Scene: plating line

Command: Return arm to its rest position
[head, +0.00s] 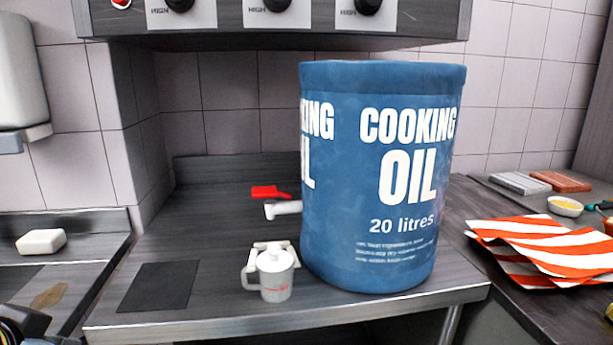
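A large blue cooking oil drum (381,240) stands upright on the dark steel counter. Its red tap lever (270,191) and white spout (283,209) point left. A translucent measuring jug (275,283) with red markings stands on the counter, left of the drum's base and below the spout. A white piece is at its top. A black and yellow part of my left arm (25,325) shows at the bottom left corner, clear of the jug and drum; its fingers cannot be made out. My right gripper is not in view.
A dark mat (156,287) lies left of the jug. A white soap-like block (41,241) sits on the left counter. Red-and-white striped cloth or paper (545,243) and a small bowl (565,206) are on the right counter. A control panel with knobs (268,20) overhangs behind.

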